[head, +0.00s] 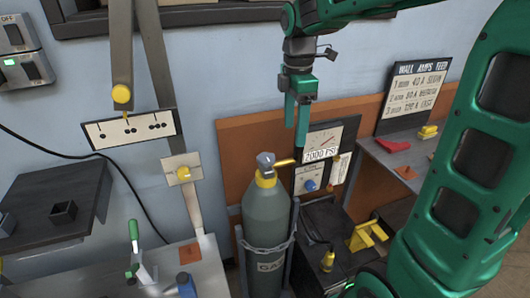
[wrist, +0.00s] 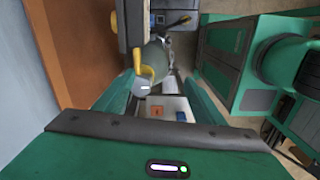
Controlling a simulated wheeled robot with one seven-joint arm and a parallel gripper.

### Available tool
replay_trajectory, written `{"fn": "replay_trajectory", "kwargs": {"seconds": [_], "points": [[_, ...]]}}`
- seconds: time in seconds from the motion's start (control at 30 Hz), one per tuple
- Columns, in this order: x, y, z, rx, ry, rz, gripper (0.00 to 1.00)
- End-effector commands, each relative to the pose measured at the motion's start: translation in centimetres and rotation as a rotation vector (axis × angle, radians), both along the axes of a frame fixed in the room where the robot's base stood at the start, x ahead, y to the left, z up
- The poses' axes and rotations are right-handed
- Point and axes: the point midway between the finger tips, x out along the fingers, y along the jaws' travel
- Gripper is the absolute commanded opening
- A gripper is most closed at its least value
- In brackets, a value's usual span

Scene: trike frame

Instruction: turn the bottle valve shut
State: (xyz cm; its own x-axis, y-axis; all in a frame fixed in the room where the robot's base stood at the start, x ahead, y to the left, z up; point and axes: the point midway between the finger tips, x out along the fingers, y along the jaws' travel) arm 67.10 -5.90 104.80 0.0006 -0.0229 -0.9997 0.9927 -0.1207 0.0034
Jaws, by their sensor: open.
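The grey-green gas bottle (head: 268,225) stands upright, with a chain around its body. On its top is the bottle valve, with a grey head (head: 266,160), a yellow collar and a yellow lever (head: 285,162) pointing right. My gripper (head: 299,143) points down just above and right of the lever tip. In the wrist view my gripper (wrist: 158,85) is open, and the yellow lever (wrist: 146,73) shows in the gap between the fingers. The jaws look empty. I cannot tell whether a finger touches the lever.
A gauge panel (head: 328,145) reading "2000 PSI" is close behind my fingers. A black machine with a yellow handle (head: 365,236) is right of the bottle. A bench with a green-handled clamp (head: 136,255) is at the left. A shelf (head: 410,150) is at the right.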

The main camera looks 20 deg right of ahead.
Motion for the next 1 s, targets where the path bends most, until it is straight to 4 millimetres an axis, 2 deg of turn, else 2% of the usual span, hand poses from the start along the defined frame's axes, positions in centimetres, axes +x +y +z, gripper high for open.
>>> {"fn": "replay_trajectory", "kwargs": {"seconds": [0.03, 0.1, 0.3, 0.43, 0.53, 1.0], "points": [[1.3, 1.3, 0.0, 0.004, 0.004, 0.105, 0.63], [2.7, 2.9, 0.1, 0.010, 0.006, 0.246, 0.63], [4.9, 5.6, 0.2, 0.021, 0.007, 0.483, 0.63], [5.1, 5.9, -0.3, 0.024, 0.009, 0.519, 0.63], [5.1, 5.8, -1.4, 0.024, 0.010, 0.518, 0.63], [5.0, 5.7, -9.0, 0.024, 0.010, 0.514, 0.63]]}}
